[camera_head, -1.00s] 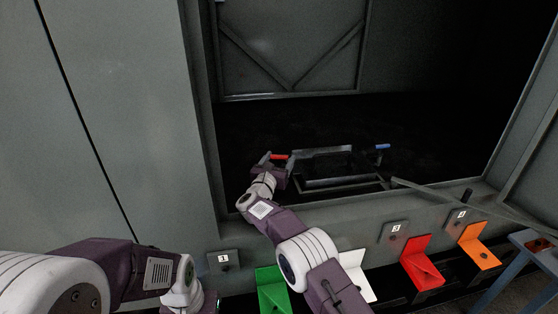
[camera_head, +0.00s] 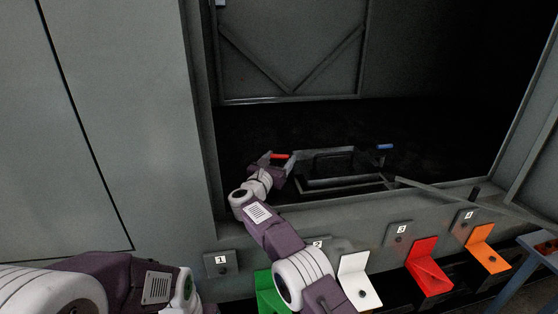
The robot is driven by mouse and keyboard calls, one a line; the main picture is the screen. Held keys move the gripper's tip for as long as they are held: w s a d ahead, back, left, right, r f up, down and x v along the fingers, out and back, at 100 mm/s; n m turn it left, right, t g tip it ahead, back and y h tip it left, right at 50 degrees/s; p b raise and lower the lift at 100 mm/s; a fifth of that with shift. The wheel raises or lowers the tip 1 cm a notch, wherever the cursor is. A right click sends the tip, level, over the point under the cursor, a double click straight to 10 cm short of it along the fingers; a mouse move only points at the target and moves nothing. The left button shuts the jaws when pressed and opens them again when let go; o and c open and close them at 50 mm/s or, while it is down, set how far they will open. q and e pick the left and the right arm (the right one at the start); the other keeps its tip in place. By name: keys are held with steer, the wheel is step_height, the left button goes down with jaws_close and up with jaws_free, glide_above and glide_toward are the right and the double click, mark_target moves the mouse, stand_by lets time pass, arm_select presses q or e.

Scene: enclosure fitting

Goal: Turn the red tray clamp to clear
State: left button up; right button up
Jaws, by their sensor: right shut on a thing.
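The red tray clamp (camera_head: 281,156) shows as a small red handle at the left end of a dark metal tray frame (camera_head: 345,182) inside the open enclosure. My right gripper (camera_head: 276,160) reaches in from below and is shut on the red clamp. The gripper covers part of the clamp, so its pivot is hidden. A blue handle (camera_head: 385,147) sits at the right side of the frame. My left arm shows at the bottom left, and its gripper is out of the picture.
The enclosure's front sill (camera_head: 350,202) runs below my right forearm. Green (camera_head: 267,291), white (camera_head: 355,281), red (camera_head: 428,267) and orange (camera_head: 482,250) brackets stand below the sill near numbered plates. A grey bar (camera_head: 450,199) slants across the right side. The left wall is close.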

steer(key=shift+d+f, duration=0.1)
steer(key=shift+d, duration=0.15)
steer(key=o, duration=1.2)
steer(key=shift+o, duration=0.2)
steer(key=shift+d, duration=0.15)
